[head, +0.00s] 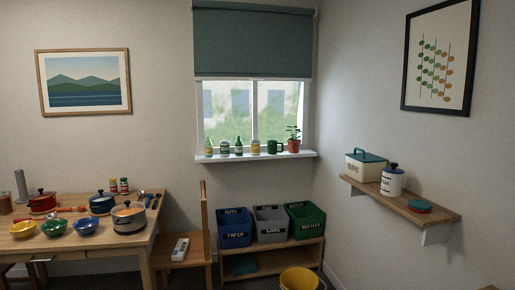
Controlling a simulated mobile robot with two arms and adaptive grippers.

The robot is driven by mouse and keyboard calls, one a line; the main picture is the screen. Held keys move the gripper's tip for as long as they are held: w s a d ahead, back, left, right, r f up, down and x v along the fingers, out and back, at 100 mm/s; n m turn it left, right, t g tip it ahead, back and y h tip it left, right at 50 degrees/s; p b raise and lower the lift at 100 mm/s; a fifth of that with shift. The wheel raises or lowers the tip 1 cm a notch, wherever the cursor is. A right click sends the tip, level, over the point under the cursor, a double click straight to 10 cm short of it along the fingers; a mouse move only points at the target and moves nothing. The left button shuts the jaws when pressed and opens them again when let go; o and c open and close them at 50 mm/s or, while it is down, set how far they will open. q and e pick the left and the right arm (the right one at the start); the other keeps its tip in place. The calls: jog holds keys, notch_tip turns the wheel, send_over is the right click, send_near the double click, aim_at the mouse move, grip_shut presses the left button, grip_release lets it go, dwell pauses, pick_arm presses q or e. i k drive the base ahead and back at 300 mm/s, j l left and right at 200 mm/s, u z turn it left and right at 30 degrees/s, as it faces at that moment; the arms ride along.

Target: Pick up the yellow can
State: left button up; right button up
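A small yellowish can (255,147) stands upright on the white windowsill (230,157) below the window. It is between a green bottle (239,147) on its left and a dark green mug (273,147) on its right. Another can, green and pale (224,148), stands further left on the sill beside a second green bottle (210,146). The can is small in the picture and its label is not readable. Neither of my grippers shows in the head view.
Below the sill, blue (235,238), grey (271,236) and green (306,232) bins stand on a low wooden shelf, with a yellow bucket (299,279) in front. A chair (181,264) and a table with pots and bowls (22,246) are left. A wall shelf (424,210) juts out right.

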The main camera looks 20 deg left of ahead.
aim_at(255, 144)
jog(key=i+j, duration=0.25)
jog(key=i, duration=0.25)
jog(key=i+j, duration=0.3)
jog(key=i, duration=0.2)
jog(key=i+j+z, duration=0.1)
jog(key=i+j, duration=0.15)
jog(key=i, duration=0.25)
jog(key=i+j, duration=0.3)
jog(key=i, duration=0.2)
